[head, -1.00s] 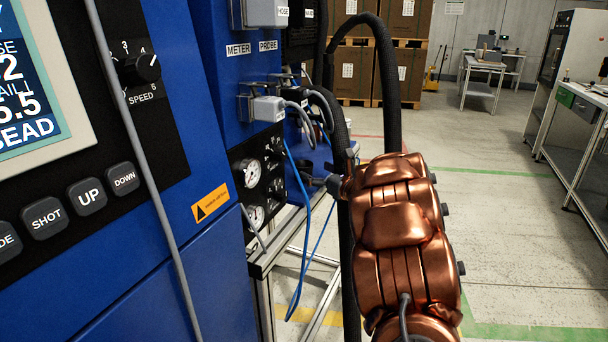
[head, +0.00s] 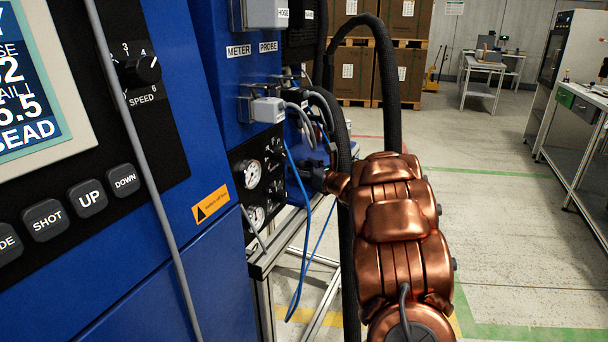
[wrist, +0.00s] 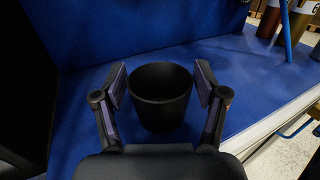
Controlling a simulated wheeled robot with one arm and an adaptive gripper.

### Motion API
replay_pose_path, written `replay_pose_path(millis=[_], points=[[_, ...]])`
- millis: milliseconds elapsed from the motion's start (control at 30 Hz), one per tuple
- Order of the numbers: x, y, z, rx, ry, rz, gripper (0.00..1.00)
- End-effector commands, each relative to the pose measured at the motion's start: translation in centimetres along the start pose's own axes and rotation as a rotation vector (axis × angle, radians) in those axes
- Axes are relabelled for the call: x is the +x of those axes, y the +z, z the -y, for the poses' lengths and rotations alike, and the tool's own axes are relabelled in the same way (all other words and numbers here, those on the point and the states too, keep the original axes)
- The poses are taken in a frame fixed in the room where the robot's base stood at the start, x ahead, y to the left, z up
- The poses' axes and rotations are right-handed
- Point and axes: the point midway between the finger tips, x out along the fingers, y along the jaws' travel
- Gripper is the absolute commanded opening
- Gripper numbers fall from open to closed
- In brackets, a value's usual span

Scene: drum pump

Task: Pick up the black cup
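The black cup (wrist: 160,104) stands upright on a blue surface (wrist: 95,75) in the wrist view, its open mouth facing up. My gripper (wrist: 160,85) is open, with one finger on the left and one on the right of the cup. Small gaps seem to show between the fingers and the cup's wall near the rim. In the head view the cup is hidden; my copper-coloured arm reaches in beside the blue machine, and only a dark part of my gripper (head: 314,178) shows there.
The blue machine (head: 215,280) with gauges (head: 252,172) stands close on the left. A thick black hose (head: 390,90) and thin blue cables (head: 300,190) hang near my arm. In the wrist view, the surface's pale front edge (wrist: 270,124) lies at right. Open floor is right of my arm.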

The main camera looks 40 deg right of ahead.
Motion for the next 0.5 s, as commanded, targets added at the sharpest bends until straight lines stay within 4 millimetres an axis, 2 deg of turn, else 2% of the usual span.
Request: replay_pose_path(millis=[33,300,500], points=[[-0.01,-0.01,0.01,0.0,0.0,0.0,0.63],[-0.02,-0.02,0.02,0.0,0.0,0.0,0.35],[-0.02,0.0,0.02,0.0,0.0,0.0,0.34]])
